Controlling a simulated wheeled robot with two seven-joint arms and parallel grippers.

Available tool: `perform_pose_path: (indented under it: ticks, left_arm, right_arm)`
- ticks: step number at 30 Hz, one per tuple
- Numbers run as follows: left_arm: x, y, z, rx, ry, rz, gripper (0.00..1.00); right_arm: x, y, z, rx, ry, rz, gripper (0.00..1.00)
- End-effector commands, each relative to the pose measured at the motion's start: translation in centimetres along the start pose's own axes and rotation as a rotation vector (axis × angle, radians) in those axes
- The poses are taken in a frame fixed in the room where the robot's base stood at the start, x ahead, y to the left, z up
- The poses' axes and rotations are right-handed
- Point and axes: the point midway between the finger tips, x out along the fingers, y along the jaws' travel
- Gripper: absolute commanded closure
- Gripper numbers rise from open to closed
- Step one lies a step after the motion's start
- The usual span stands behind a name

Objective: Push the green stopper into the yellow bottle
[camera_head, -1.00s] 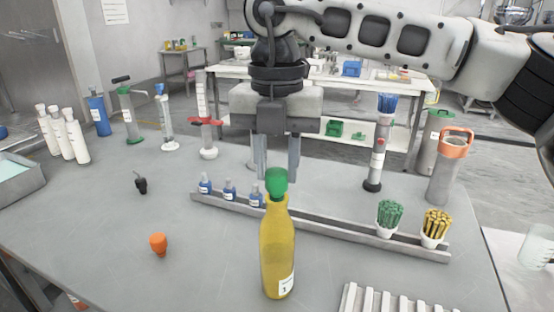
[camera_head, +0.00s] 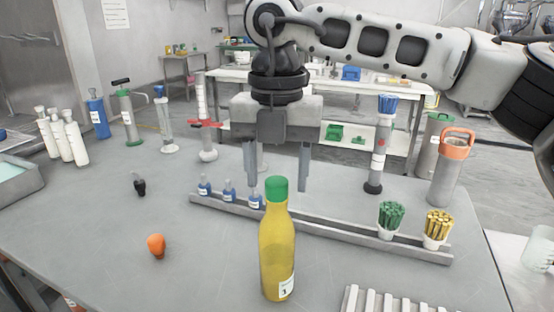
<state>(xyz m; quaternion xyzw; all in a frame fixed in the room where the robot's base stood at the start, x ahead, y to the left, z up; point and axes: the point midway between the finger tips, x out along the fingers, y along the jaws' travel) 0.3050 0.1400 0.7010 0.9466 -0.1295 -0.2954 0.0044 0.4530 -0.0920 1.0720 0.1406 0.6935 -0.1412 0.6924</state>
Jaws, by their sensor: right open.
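The yellow bottle (camera_head: 277,245) stands upright near the front middle of the table. The green stopper (camera_head: 277,189) sits upright in its mouth; how deep it sits I cannot tell. My right gripper (camera_head: 277,183) hangs from the arm at the upper right, pointing down. Its two fingers are spread apart and nothing is held between them. It is above and behind the bottle in the picture, with the stopper in front of the gap between the fingers. My left gripper is out of view.
A grey rail (camera_head: 330,227) behind the bottle holds small blue bottles (camera_head: 229,190) and cups of green sticks (camera_head: 391,216) and yellow sticks (camera_head: 437,227). An orange stopper (camera_head: 156,245) and a black stopper (camera_head: 140,186) lie to the left. A white ribbed rack (camera_head: 395,302) is at the front right.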

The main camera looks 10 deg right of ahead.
Motion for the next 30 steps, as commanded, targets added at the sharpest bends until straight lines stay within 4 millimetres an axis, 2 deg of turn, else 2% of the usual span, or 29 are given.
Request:
perform_pose_path:
  ticks: [8,11,21,30]
  left_arm:
    - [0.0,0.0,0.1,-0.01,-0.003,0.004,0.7]
    - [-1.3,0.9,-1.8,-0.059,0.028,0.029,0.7]
    - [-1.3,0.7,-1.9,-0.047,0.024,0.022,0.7]
    - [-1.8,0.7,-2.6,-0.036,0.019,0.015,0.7]
  right_arm:
    - [-0.1,0.0,0.0,0.0,0.0,0.001,0.45]
    - [-0.1,0.0,0.0,0.0,0.0,0.001,0.45]
    - [-8.9,0.1,0.0,0.002,-0.003,0.004,0.45]
    - [-14.9,0.0,0.0,0.002,-0.003,0.0,0.45]
